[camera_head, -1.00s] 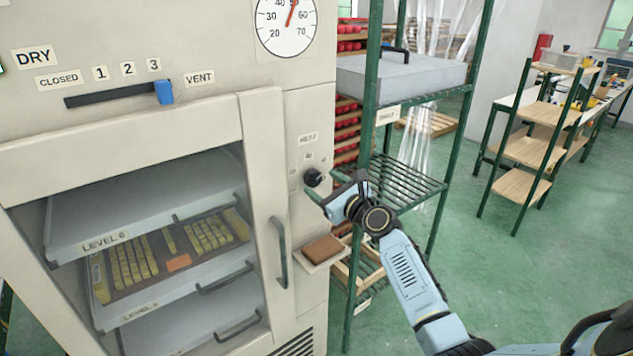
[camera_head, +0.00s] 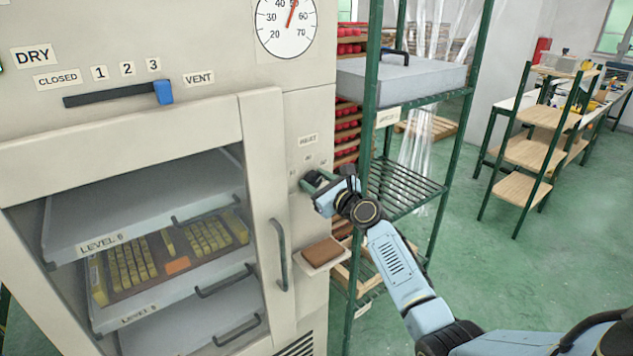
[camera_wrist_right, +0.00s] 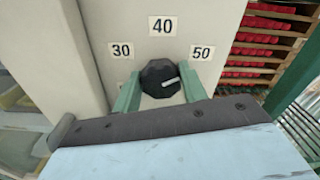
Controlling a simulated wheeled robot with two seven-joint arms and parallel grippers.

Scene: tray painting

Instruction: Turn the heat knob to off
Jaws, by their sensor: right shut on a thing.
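The black heat knob (camera_wrist_right: 160,78) sits on the cabinet's side panel, between labels 30 (camera_wrist_right: 121,50) and 50 (camera_wrist_right: 202,52), with label 40 (camera_wrist_right: 163,26) above it. Its white mark points right and slightly up, toward the 50 side. In the head view my right gripper (camera_head: 311,180) is at the knob and mostly hides it, below the HEAT label (camera_head: 308,140). In the right wrist view its two green fingers (camera_wrist_right: 158,92) stand on either side of the knob, shut on it. My left gripper is not in view.
The drying cabinet's glass door (camera_head: 130,150) is closed, with trays behind it and a vertical handle (camera_head: 279,255). A small shelf with a brown block (camera_head: 323,251) is below the knob. A green rack (camera_head: 405,185) stands close on the right.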

